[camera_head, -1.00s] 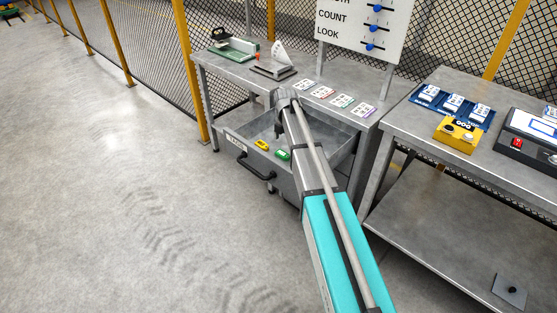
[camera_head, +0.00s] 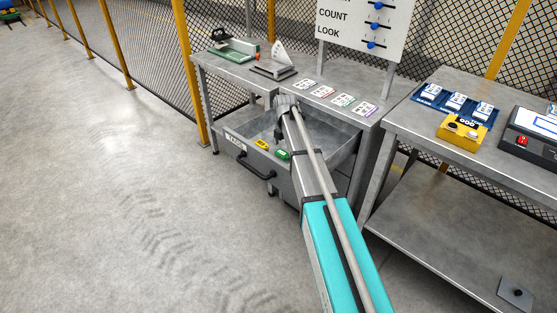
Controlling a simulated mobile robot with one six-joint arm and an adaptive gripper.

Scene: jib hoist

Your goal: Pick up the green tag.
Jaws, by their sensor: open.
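The green tag (camera_head: 282,154) lies in the open drawer labelled TAGS (camera_head: 237,138), near its front wall. A yellow tag (camera_head: 262,144) lies to its left in the same drawer. My gripper (camera_head: 279,135) is over the drawer, pointing down, just above and behind the green tag in the picture. It is small and dark here; it is open and I see nothing held in it. My arm covers the right part of the drawer.
The drawer's front wall and black handle (camera_head: 256,168) stand out from the bench. Several cards (camera_head: 343,100) lie on the benchtop (camera_head: 330,73) behind. A second table (camera_head: 408,112) with a yellow button box (camera_head: 462,131) stands to the right. The floor at left is clear.

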